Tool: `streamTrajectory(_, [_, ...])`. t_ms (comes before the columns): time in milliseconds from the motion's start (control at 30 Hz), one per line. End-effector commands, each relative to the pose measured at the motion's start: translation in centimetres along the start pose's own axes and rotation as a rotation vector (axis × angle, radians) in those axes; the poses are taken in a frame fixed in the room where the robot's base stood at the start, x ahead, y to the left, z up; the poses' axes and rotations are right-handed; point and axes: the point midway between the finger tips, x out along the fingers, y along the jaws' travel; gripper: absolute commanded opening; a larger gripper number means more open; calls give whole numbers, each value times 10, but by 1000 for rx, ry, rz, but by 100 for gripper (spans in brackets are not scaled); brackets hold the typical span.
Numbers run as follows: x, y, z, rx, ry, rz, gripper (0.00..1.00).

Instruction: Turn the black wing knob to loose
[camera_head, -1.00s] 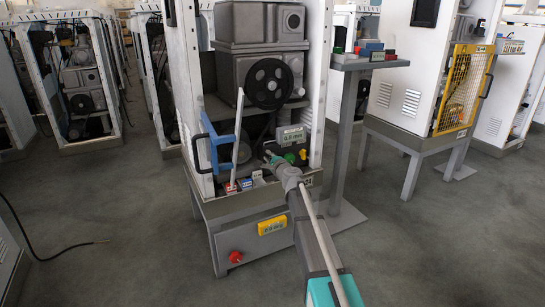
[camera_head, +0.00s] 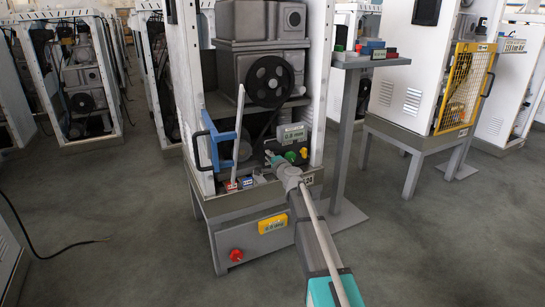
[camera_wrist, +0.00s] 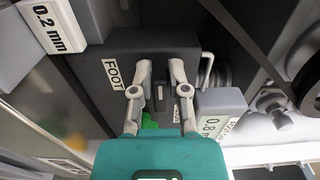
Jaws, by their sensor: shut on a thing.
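In the wrist view, the two fingers of my gripper (camera_wrist: 160,70) straddle a small dark upright piece, which looks like the black wing knob (camera_wrist: 160,92), on a dark box (camera_wrist: 120,60). The fingers are shut on it from both sides. Its base and turning angle are hard to make out. A "FOOT" label (camera_wrist: 112,74) lies left of the fingers and a partly hidden label lies to the right. In the head view, my gripper (camera_head: 272,157) reaches into the lower part of the open white frame (camera_head: 319,80); the knob is too small to tell there.
A green button (camera_head: 290,156) and a yellow one (camera_head: 304,152) sit right of my gripper, below a grey label block (camera_head: 292,134). A belt pulley (camera_head: 269,82) is above. A bent metal rod (camera_wrist: 209,68) is close to the right finger.

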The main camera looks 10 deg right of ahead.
Motion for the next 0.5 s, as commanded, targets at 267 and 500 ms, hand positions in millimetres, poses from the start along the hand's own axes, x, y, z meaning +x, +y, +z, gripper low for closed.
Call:
streamTrajectory(267, [1, 0, -2, 0, 5, 0, 56])
streamTrajectory(500, [0, 0, -1, 1, 2, 0, 56])
